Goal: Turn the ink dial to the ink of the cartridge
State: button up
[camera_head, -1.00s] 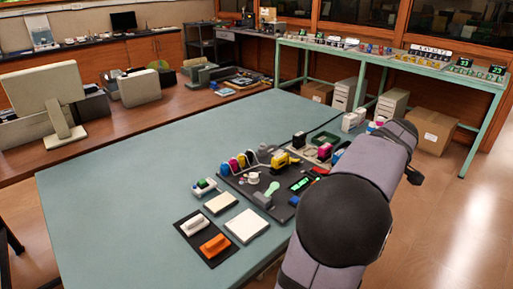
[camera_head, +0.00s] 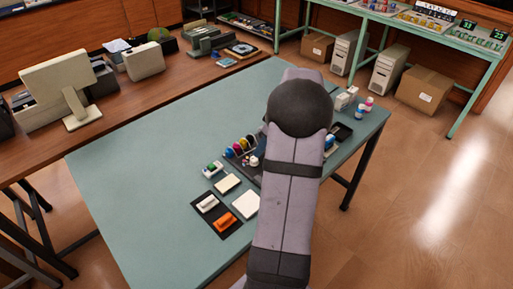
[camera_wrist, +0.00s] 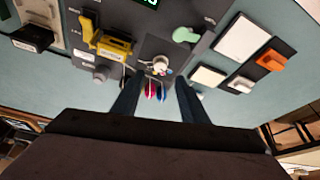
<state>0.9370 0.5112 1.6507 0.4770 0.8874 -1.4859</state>
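The dial (camera_wrist: 158,64), a pale round knob with small coloured marks, is on the dark panel (camera_wrist: 205,45) in the wrist view. My gripper (camera_wrist: 158,86) is open, with its two dark fingers apart on either side of the ink tanks. The dial appears just past the fingertips, roughly centred between them; I see no contact. Coloured ink tanks (camera_wrist: 152,90), magenta and blue among them, show between the fingers. A yellow block (camera_wrist: 115,47) with a label sits left of the dial. I cannot tell which part is the cartridge or read its ink. In the head view my arm hides my gripper.
Pale pads (camera_head: 245,204) and a tray with an orange switch (camera_head: 226,223) lie beside the panel. The table's left side (camera_head: 140,180) is clear.

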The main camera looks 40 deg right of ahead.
aim_at(255, 158)
jog(key=shift+p+x, duration=0.8)
jog(key=shift+x, duration=2.9)
grip_shut()
